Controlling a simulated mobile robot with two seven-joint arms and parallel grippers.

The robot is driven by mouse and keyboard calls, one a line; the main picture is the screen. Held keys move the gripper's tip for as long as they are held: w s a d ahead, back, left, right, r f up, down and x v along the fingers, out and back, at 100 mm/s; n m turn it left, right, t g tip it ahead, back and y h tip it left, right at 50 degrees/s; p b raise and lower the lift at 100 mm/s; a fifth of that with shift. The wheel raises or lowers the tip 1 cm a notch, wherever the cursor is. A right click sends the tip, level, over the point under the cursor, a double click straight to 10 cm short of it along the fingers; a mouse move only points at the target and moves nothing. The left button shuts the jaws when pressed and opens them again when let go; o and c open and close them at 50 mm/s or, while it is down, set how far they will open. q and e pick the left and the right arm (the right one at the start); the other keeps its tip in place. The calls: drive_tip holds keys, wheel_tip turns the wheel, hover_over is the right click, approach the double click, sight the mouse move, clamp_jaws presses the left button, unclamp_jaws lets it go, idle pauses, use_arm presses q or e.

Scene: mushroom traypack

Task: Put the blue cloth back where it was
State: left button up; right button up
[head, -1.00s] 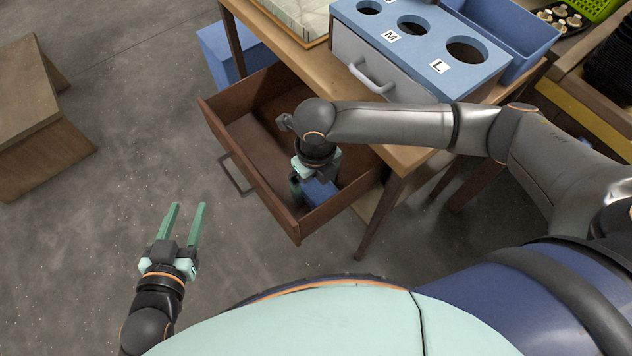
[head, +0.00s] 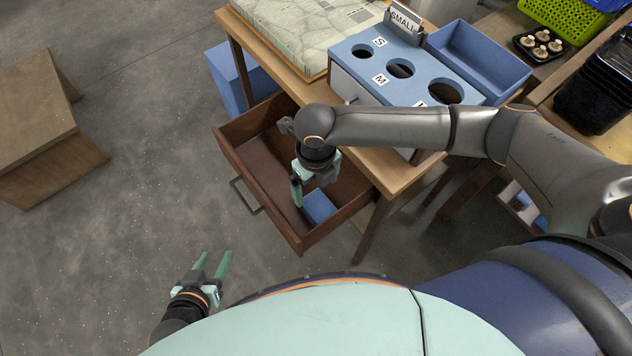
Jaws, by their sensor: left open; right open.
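The blue cloth (head: 319,206) lies in the front corner of the open wooden drawer (head: 262,202), partly hidden by my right gripper. My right gripper (head: 308,196) reaches down into the drawer above and beside the cloth. It is open, and one green finger shows clearly; whether it touches the cloth cannot be seen. My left gripper (head: 214,266) is open and empty over the bare floor, left of the drawer and apart from it.
The table (head: 398,172) above the drawer carries a blue sizing box with round holes (head: 405,95), a blue bin (head: 480,62) and a patterned board (head: 310,30). A blue box (head: 232,80) stands behind the drawer. A wooden bench (head: 40,115) is far left; the floor between is clear.

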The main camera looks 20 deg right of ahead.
use_arm(q)
drive_tip(key=shift+s+a+r+y+p, duration=0.35)
drive_tip(key=shift+a+r+p, duration=0.4)
drive_tip(key=shift+p, duration=0.2)
